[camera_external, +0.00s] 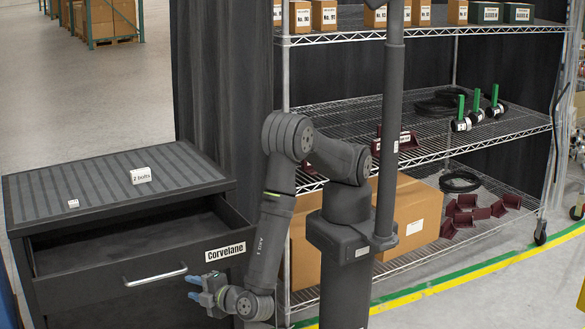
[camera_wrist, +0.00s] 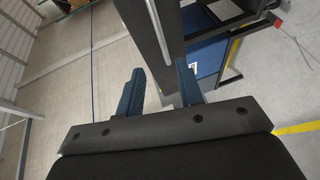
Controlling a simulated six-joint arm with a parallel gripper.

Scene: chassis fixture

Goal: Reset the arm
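My gripper (camera_external: 195,288) is low in front of the dark drawer cabinet, near the right part of its open drawer (camera_external: 140,262). In the wrist view my gripper (camera_wrist: 162,90) shows two blue fingers standing apart, with nothing held between them. A dark beam-like edge with a light strip, perhaps the drawer front (camera_wrist: 148,35), passes beyond the fingers. Whether the gripper touches the drawer front cannot be told. My arm reaches down from its column, bent at the elbow.
A small white box marked "2 bolts" (camera_external: 141,175) and a smaller white piece (camera_external: 73,203) sit on the ribbed cabinet top (camera_external: 110,185). A wire shelf (camera_external: 420,140) with boxes, green-handled parts and dark red bins stands behind my arm.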

